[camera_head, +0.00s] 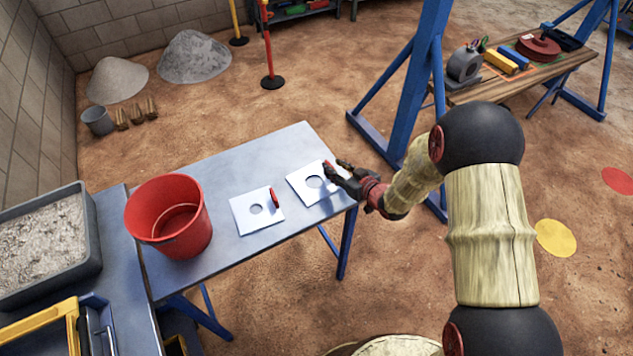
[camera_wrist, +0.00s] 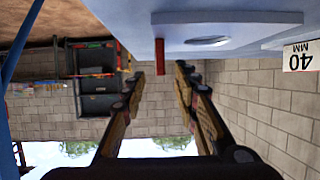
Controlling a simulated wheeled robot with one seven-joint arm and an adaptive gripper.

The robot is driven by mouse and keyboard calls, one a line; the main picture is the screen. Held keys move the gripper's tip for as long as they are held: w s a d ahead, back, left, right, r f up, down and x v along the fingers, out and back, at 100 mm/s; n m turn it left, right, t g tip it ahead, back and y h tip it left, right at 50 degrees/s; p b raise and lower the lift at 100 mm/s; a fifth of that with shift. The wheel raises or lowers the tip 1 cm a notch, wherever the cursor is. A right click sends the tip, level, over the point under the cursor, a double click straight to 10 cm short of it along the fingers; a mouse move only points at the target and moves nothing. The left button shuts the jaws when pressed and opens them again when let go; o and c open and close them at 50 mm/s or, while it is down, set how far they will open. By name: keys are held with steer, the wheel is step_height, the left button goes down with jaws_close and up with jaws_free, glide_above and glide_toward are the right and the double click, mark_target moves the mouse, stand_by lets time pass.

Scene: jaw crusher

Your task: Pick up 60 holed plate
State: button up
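Two flat white plates lie on the grey-blue table (camera_head: 238,165). The left plate (camera_head: 242,224) has a smaller round hole and a red handle (camera_head: 275,196). The right plate (camera_head: 299,185) has a larger hole and lies by the table's right end. My gripper (camera_head: 345,170) is at that plate's right side, partly covering it. In the wrist view, my gripper (camera_wrist: 158,80) is open and empty. A red handle (camera_wrist: 160,57) shows just beyond and between its fingertips, near a holed plate (camera_wrist: 240,42). A "40 MM" label (camera_wrist: 300,56) shows at right; I see no 60 marking.
A red bucket (camera_head: 168,217) stands left of the plates. A tray of gravel (camera_head: 45,240) is at far left. A blue frame (camera_head: 420,95) and a wooden bench (camera_head: 540,70) with tools stand beyond my arm. Dirt floor is open behind the table.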

steer(key=x, duration=0.3)
steer(key=shift+a+f+b, duration=0.1)
steer(key=shift+f+b, duration=0.05)
steer(key=shift+b, duration=0.2)
steer(key=c, duration=0.4)
steer(key=c, duration=0.3)
jaws_close()
